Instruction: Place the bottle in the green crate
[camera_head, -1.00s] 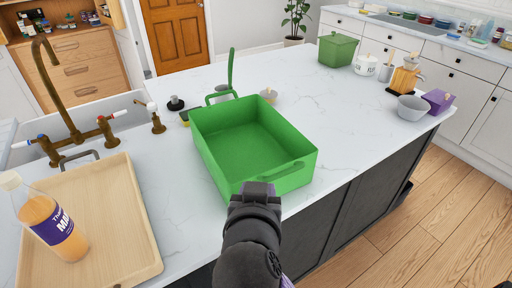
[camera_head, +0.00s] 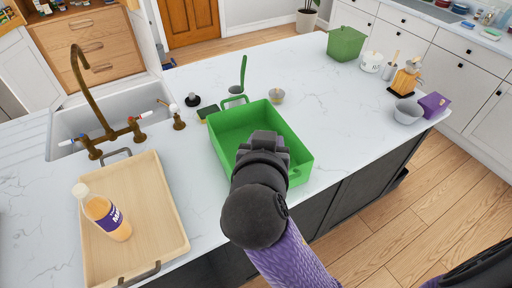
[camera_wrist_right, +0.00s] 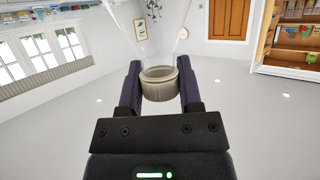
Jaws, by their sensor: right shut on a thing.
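The orange bottle (camera_head: 107,217) with a white cap and purple label stands in the wooden tray (camera_head: 168,211) at the left of the head view. The open green crate (camera_head: 237,120) is mid-counter, and what I see of its inside is empty. My right gripper (camera_head: 262,142) covers the crate's front part in the head view, its fingers hidden. In the right wrist view, my right gripper (camera_wrist_right: 159,68) is shut on a beige ring-shaped thing (camera_wrist_right: 159,86), with faint transparent outlines beyond it. My left gripper is not in view.
A sink and a brass tap (camera_head: 83,75) are behind the tray. A green ladle (camera_head: 242,75) and a small bowl (camera_head: 277,97) are behind the crate. A green box (camera_head: 346,43), a grey bowl (camera_head: 407,112) and a purple box (camera_head: 434,104) are at right. Mid-counter right of the crate is bare.

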